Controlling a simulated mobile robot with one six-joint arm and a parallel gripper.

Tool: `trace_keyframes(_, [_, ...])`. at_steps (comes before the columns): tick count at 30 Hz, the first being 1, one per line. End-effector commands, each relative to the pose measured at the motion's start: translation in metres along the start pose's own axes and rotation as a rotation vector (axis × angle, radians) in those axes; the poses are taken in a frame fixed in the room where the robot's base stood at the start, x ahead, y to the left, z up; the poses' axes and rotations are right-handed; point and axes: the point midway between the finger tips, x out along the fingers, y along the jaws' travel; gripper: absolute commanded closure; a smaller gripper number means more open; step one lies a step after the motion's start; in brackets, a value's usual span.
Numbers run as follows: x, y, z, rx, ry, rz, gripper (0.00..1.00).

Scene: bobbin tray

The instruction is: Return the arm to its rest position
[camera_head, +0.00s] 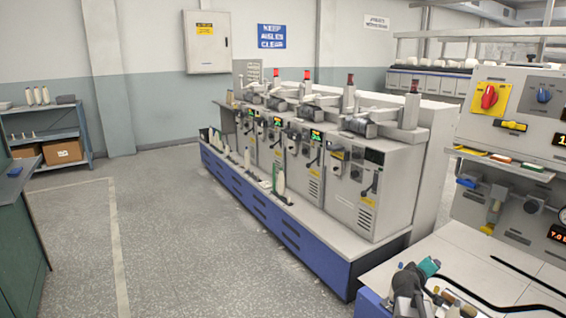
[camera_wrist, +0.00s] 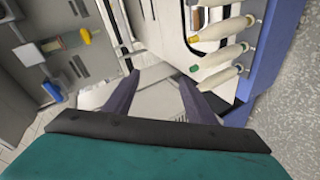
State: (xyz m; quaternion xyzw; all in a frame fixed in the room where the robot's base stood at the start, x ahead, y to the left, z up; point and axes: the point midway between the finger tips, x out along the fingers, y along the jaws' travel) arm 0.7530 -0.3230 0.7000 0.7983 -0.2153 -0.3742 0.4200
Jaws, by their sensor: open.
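My gripper (camera_wrist: 158,84) shows in the wrist view with its two dark fingers spread apart. The gap between them is empty, and a pale surface lies beyond it. In the head view, part of my arm (camera_head: 408,285) with a teal end shows at the bottom right, above the white worktop. Its fingers cannot be made out there. Several small bobbins (camera_head: 453,305) in yellow, brown and dark tones lie beside the arm, partly cut off by the picture's edge. In the wrist view, several cream cones (camera_wrist: 226,54) lie to the right of the fingers, apart from them.
A row of winding machines (camera_head: 355,190) on a blue base fills the middle. A control panel (camera_head: 525,120) with knobs stands at the right, over the white worktop (camera_head: 455,255). A shelf (camera_head: 78,140) and a green cabinet stand left. The grey floor between is clear.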

Motion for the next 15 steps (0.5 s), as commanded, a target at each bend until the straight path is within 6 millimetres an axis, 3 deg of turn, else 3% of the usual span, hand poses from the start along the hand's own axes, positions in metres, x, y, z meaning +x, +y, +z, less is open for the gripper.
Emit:
trace_keyframes(8, [-0.018, -0.095, 0.019, -0.011, -0.067, -0.163, 0.49])
trace_keyframes(15, [-0.044, -0.173, 0.049, -0.018, -0.146, -0.300, 0.49])
